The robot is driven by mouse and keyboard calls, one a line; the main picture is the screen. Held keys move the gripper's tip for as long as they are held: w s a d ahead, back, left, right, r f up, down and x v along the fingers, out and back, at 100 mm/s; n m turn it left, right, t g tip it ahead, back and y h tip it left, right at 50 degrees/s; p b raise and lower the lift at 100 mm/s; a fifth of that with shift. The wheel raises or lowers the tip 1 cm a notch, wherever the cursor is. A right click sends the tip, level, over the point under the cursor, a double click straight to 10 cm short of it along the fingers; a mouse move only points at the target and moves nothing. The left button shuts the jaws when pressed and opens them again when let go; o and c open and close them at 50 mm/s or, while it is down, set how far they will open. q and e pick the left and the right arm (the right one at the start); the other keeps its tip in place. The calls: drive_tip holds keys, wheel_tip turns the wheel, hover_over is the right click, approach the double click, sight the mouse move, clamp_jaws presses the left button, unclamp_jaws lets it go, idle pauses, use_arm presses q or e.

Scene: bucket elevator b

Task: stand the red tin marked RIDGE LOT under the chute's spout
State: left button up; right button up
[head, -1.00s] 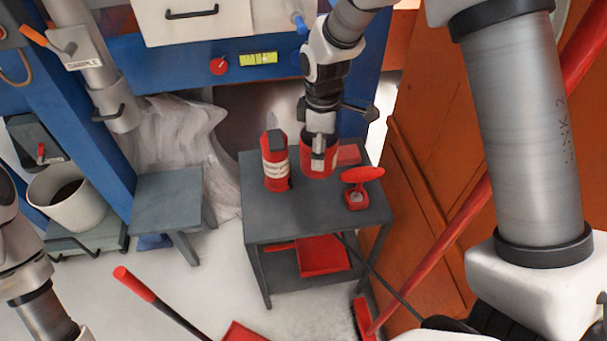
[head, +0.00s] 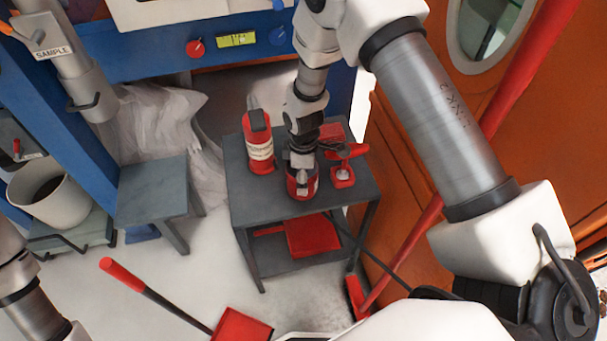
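A small red tin (head: 290,189) is at the front edge of the grey side table, with its lettering too small to read. My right gripper (head: 302,176) points down at it and appears shut on it, one finger in front of its near side. I cannot tell whether its base touches the tabletop. A grey tube marked SAMPLE (head: 68,75), with an orange handle, comes down at the upper left. Its lower end is above and left of a grey stool (head: 150,192); it looks like the chute's spout. My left gripper is out of view; only part of that arm shows at lower left.
On the side table (head: 240,195) are a red labelled flask (head: 259,150), a small red-topped item (head: 343,175) and a red block (head: 331,132). A white bucket (head: 52,195) stands left. A red-handled dustpan (head: 240,326) lies on the floor. The stool top is bare.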

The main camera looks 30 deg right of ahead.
drive_tip(key=shift+s, duration=0.1)
drive_tip(key=o, duration=1.6)
drive_tip(key=shift+f, duration=0.1)
